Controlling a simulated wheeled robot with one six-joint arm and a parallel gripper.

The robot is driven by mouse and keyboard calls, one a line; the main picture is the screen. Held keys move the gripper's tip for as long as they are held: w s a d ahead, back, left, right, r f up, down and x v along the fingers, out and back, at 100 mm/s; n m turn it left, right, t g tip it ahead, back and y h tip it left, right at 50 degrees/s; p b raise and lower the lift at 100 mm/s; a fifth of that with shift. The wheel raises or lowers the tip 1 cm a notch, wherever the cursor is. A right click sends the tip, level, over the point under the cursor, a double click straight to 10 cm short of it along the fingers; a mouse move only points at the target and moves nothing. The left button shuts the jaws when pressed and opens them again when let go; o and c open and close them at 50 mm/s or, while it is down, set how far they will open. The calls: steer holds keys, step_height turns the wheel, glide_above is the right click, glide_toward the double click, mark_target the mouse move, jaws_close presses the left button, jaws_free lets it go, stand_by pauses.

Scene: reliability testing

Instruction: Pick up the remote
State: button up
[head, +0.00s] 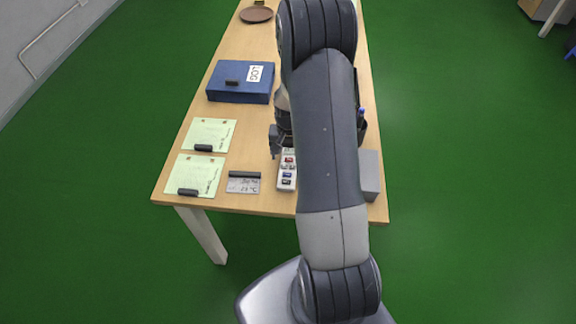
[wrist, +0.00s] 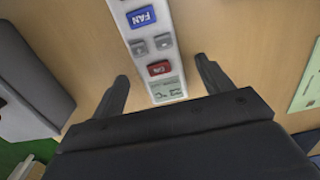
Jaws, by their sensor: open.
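The remote (head: 287,180) is white with coloured buttons and lies near the front edge of the wooden table, partly hidden by my arm in the head view. In the wrist view the remote (wrist: 152,45) shows a blue FAN button, grey buttons, a red button and a small display at its lower end. My gripper (wrist: 162,68) is open, with one finger on each side of the remote's lower part and wood visible between. It does not appear to touch the remote. In the head view my gripper (head: 277,154) is mostly hidden behind my arm.
A small grey display card (head: 243,184) lies left of the remote. Two green sheets (head: 195,174) with dark markers lie farther left. A blue LOG binder (head: 230,92) and a brown plate (head: 256,15) are farther back. A grey box (head: 370,176) stands at the right edge.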

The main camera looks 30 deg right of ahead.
steer(key=shift+f, duration=0.9)
steer(key=c, duration=1.2)
steer(key=shift+c, duration=0.2)
steer(key=shift+r, duration=0.15)
